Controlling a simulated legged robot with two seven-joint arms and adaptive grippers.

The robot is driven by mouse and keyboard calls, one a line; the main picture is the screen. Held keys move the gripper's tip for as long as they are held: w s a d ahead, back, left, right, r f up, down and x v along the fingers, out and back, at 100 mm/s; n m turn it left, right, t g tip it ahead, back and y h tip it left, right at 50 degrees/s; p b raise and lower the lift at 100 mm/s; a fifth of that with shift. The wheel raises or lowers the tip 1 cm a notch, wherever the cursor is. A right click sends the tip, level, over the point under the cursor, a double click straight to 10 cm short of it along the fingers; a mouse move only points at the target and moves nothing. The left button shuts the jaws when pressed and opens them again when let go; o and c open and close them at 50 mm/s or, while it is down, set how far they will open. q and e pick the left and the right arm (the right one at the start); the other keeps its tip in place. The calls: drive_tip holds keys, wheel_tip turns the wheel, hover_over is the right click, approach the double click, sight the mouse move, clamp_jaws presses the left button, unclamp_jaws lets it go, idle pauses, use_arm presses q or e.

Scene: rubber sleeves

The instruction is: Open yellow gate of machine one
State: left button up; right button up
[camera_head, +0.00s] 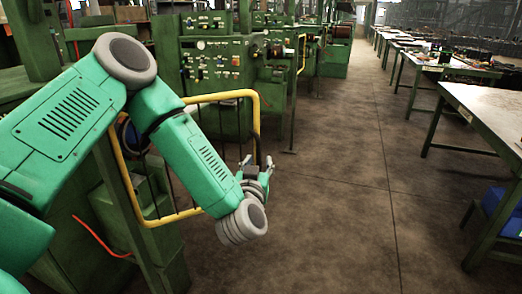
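The yellow gate (258,120) is a tubular frame with dark vertical bars, standing at the front of a green machine (213,65). Its lower left corner and bottom rail show beneath my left arm, which hides part of the middle. My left gripper (257,163) is at the lower part of the gate's right upright. Its fingertips are apart, one on each side of the upright in the picture. I cannot tell whether they touch it. My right gripper is not in view.
More green machines stand in a row behind, with another yellow gate (303,52) farther back. Green-legged worktables (490,105) line the right side, with a blue bin (505,210) under the nearest. The concrete aisle (340,190) between is clear.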

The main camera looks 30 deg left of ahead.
sight(259, 153)
use_arm(q)
drive_tip(key=w+a, duration=0.4)
drive_tip(key=shift+w+f, duration=0.2)
drive_tip(key=shift+w, duration=0.2)
drive_tip(key=shift+d+r, duration=0.1)
drive_tip(key=shift+d, duration=0.4)
drive_tip(key=shift+d+r, duration=0.1)
drive_tip(key=shift+d, duration=0.1)
clamp_jaws()
drive_tip(key=shift+a, duration=0.15)
